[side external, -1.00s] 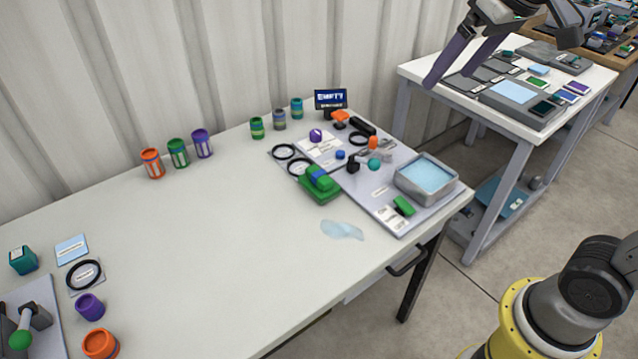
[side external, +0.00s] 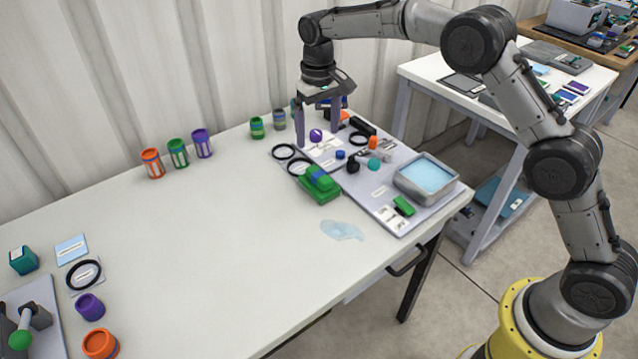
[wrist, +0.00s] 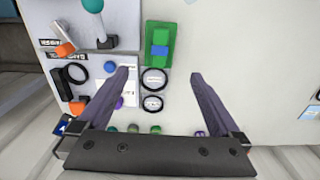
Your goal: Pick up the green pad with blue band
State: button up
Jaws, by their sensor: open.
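The green pad with blue band (side external: 320,184) lies at the left edge of the grey board on the white table, partly over the table top. It also shows in the wrist view (wrist: 159,47), beyond the fingertips and near the top middle. My gripper (side external: 318,142) is open and empty, pointing down above the back part of the board, behind the pad and apart from it. In the wrist view its two fingers (wrist: 158,75) are spread wide, with two black rings between them.
A clear puddle (side external: 342,230) lies in front of the pad. Several jars (side external: 178,153) stand along the wall. The table's middle is clear.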

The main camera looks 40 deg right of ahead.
aim_at(319, 174)
notch_tip(319, 174, down, 14)
jog(key=shift+s+r, duration=0.1)
dwell(0.5)
jog(key=c, duration=1.2)
